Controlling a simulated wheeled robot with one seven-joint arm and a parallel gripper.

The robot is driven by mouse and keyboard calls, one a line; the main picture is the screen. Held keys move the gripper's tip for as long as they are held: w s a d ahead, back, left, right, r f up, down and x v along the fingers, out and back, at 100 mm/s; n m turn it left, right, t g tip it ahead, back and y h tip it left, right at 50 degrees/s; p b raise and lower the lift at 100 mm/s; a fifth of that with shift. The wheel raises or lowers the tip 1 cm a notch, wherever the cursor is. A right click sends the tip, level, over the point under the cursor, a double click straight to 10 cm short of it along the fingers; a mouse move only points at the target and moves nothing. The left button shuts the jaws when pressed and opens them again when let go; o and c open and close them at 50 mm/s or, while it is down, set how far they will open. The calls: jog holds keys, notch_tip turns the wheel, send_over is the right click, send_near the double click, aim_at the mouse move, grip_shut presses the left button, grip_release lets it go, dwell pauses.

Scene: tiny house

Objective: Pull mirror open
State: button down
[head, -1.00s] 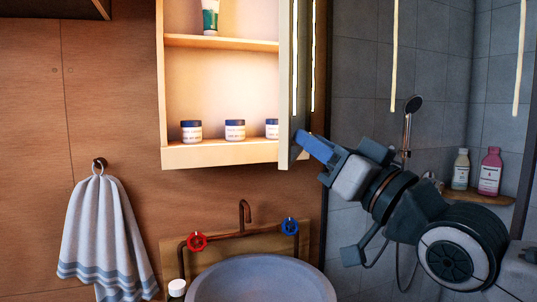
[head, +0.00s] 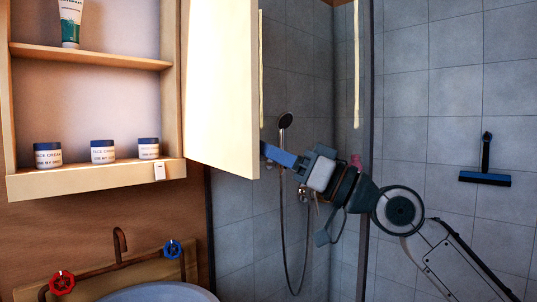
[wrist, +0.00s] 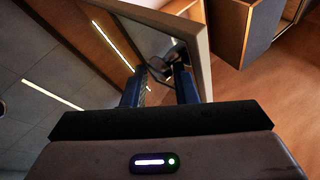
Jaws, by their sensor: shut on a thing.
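The mirror door (head: 220,85) of the wall cabinet (head: 95,178) stands swung out from the cabinet's right side, its pale inner face showing in the head view. My gripper (head: 268,152) is at the door's outer edge, near the lower corner, shut on the mirror door. In the wrist view the mirror door (wrist: 200,45) runs between the two blue fingers of my gripper (wrist: 160,90), with its reflecting face towards the left. In the head view the door hides the far fingertip and the mirror face.
Several face cream jars (head: 103,151) and a tube (head: 70,22) stand on the cabinet shelves. Below are a sink (head: 160,293) and red (head: 62,283) and blue (head: 172,248) taps. A shower head (head: 285,120) and squeegee (head: 485,178) hang at the right.

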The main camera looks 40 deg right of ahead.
jog(key=shift+w+d+r, duration=0.2)
jog(key=shift+d, duration=0.1)
jog(key=c, duration=1.3)
grip_release()
jog(key=shift+w, duration=0.1)
jog(key=shift+o, duration=0.6)
jog(key=shift+w+f, duration=0.2)
jog(key=shift+w, duration=0.15)
jog(key=shift+s+a+r, duration=0.1)
jog(key=shift+s, duration=0.05)
